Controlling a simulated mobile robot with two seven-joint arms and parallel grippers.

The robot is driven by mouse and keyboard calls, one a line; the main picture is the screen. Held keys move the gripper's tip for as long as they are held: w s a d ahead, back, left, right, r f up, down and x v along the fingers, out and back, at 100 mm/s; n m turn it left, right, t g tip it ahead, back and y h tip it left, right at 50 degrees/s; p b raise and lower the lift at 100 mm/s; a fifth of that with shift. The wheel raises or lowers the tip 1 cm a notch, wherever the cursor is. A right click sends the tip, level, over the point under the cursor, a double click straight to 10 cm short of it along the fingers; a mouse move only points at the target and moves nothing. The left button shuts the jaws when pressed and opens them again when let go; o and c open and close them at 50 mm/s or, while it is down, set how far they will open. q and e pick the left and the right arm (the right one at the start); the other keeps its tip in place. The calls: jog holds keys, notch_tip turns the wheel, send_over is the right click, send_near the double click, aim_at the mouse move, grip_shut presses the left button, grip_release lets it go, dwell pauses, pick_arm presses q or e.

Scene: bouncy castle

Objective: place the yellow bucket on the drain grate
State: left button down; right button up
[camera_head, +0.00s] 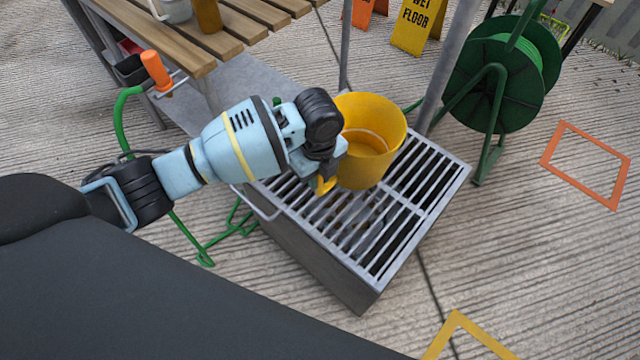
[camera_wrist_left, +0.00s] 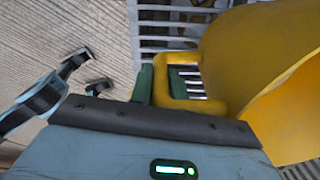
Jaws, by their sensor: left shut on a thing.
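The yellow bucket (camera_head: 376,165) is upright, with its open top facing up, at the back part of the drain grate (camera_head: 404,232). The grate is a grey barred top on a box-like stand. My left gripper (camera_head: 328,180) is at the bucket's left side, shut on its yellow handle. In the left wrist view, green finger pads (camera_wrist_left: 154,84) are at the handle loop of the bucket (camera_wrist_left: 262,75), with grate bars (camera_wrist_left: 165,30) below. I cannot tell whether the bucket's base touches the bars. My right gripper is not in view.
A slatted wooden bench (camera_head: 235,28) stands at the back left with a mug and an amber container on it. A green hose reel (camera_head: 500,75) stands right of the grate, near a grey pole (camera_head: 447,65).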

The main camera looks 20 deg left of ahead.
pick_arm(q)
jog(key=shift+w+d, duration=0.1)
jog(key=shift+w, duration=0.05)
notch_tip(320, 180, down, 3)
jog(key=shift+f+b, duration=0.2)
jog(key=shift+b, duration=0.45)
jog(key=shift+f, duration=0.1)
jog(key=c, duration=1.3)
grip_release()
jog(key=shift+f, duration=0.1)
